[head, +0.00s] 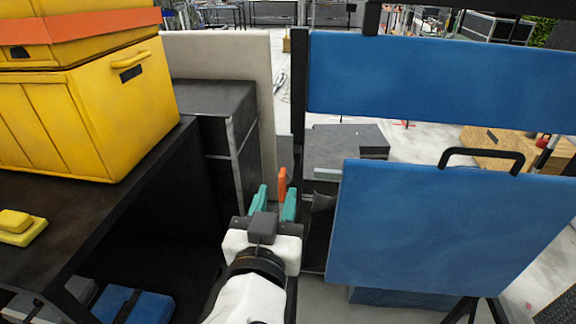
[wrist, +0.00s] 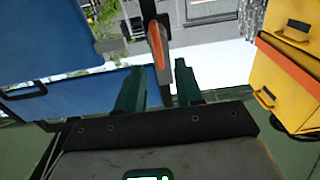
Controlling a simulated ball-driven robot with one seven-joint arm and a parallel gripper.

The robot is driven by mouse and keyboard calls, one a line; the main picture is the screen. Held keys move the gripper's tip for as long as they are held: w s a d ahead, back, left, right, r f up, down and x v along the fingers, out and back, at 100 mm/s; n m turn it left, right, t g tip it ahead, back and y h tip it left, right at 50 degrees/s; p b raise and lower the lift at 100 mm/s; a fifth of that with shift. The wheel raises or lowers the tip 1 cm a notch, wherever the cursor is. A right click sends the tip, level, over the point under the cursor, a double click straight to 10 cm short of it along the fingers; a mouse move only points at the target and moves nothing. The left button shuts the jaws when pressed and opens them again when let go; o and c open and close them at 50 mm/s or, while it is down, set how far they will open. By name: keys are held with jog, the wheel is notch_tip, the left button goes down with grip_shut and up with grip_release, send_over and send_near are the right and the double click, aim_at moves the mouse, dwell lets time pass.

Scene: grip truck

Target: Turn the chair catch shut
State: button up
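The orange catch (head: 282,184) is a small upright lever beside the dark post (head: 298,120), left of the blue panels. In the wrist view the orange catch (wrist: 156,45) shows on the dark post, just beyond and between the fingertips in the picture. My gripper (head: 276,193) has teal fingers spread apart with nothing visible between them. In the wrist view my gripper (wrist: 159,72) is also open. The catch looks apart from the fingers, but the exact depth gap is hard to tell. The catch's base is partly hidden in the head view.
A blue panel with a black handle (head: 440,225) stands right of my gripper, below a wide blue panel (head: 440,80). A yellow case (head: 95,125) sits on a dark shelf (head: 60,240) at left. A dark cabinet (head: 215,110) and a pale panel (head: 225,55) stand behind.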

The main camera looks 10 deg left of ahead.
aim_at(284, 173)
jog(key=w+p, duration=0.1)
jog(key=w, duration=0.6)
jog(key=shift+w+d+p, duration=0.15)
jog(key=shift+w+p, duration=0.1)
jog(key=shift+p, duration=0.15)
jog(key=shift+f, duration=0.1)
grip_shut()
